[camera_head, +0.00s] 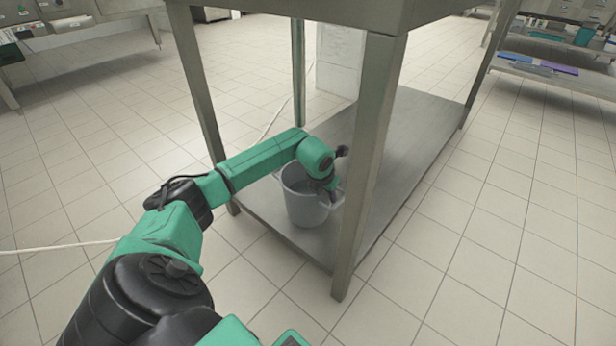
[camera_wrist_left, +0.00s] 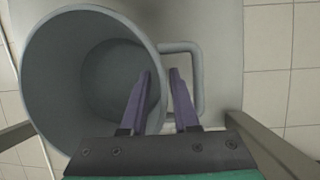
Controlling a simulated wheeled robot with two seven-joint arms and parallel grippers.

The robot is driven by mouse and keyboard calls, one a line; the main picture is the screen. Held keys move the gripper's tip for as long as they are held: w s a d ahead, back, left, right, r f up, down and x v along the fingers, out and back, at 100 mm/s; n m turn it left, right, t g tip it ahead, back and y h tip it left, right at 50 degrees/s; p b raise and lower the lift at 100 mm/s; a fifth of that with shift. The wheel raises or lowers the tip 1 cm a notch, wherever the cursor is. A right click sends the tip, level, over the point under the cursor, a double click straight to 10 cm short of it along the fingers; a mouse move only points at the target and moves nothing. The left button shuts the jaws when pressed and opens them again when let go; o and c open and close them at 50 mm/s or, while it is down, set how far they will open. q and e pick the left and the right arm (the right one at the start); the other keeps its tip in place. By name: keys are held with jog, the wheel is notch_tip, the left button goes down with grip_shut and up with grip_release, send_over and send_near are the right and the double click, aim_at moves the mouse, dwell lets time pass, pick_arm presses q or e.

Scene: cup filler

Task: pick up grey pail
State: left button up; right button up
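The grey pail (camera_head: 304,205) stands upright on the lower shelf of the metal table, near its front left end. In the left wrist view the pail (camera_wrist_left: 62,75) shows its open top, empty inside, with a squared handle (camera_wrist_left: 201,80) on its right side. My left gripper (camera_head: 332,189) reaches in between the table legs to the pail's right rim. In the left wrist view its two purple fingers (camera_wrist_left: 160,88) are apart, with the pail's rim and wall between them. I cannot see clear contact on both sides. My right gripper is not in view.
A metal table leg (camera_head: 367,150) stands close to the right of the pail, and another leg (camera_head: 200,90) is at its left. The table's upper part is above. The lower shelf (camera_head: 425,135) is bare behind the pail. Tiled floor around is open.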

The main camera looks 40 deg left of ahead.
pick_arm(q)
grip_shut()
dwell(1.1)
